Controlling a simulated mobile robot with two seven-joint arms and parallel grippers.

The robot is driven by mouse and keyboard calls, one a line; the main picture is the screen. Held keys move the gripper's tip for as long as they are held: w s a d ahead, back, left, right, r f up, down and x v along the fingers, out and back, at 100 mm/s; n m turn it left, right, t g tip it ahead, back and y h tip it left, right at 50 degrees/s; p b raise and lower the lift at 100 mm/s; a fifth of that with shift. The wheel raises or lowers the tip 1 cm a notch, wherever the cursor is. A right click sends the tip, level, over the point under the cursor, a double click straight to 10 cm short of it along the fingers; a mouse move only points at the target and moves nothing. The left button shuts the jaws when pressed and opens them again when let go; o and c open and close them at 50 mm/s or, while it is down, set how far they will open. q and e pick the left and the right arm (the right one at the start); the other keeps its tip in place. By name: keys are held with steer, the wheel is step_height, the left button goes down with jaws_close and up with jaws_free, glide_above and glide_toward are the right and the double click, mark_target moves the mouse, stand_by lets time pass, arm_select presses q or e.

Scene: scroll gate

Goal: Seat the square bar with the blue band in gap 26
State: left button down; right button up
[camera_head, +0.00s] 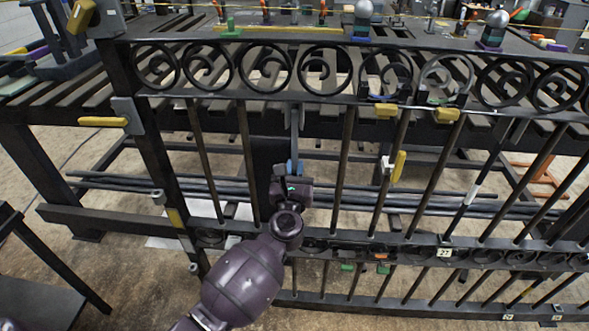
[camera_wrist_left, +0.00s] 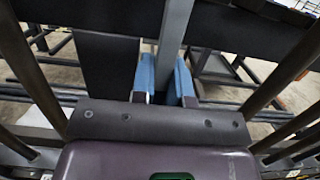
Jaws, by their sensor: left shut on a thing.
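My left gripper (camera_head: 292,168) reaches up from below at the gate, between two dark upright bars. Its blue finger pads are shut on a grey square bar (camera_head: 295,125), which stands roughly upright below the scroll band. In the left wrist view the grey bar (camera_wrist_left: 174,35) runs up from between the blue pads of the left gripper (camera_wrist_left: 165,85). No blue band can be made out on the held bar, and its lower end is hidden. The gate (camera_head: 240,103) has scroll bands above and below. A small tag (camera_head: 443,253) on its lower rail seems to read 27. My right gripper is not in view.
Dark upright bars (camera_head: 343,165) flank my left gripper on both sides. Yellow-handled clamps (camera_head: 387,110) sit along the upper rail, with another yellow handle (camera_head: 103,122) at the left post. A slatted bench (camera_head: 85,100) stands behind. Long dark bars lie low behind the gate.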

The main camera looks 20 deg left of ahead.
arm_select(q)
steer(key=c, duration=1.3)
jaws_free()
steer(key=shift+f, duration=0.45)
steer(key=shift+o, duration=1.2)
steer(key=shift+r, duration=0.25)
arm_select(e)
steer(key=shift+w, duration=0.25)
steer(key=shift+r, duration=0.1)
arm_select(q)
steer(key=v, duration=1)
steer(key=shift+s, duration=0.35)
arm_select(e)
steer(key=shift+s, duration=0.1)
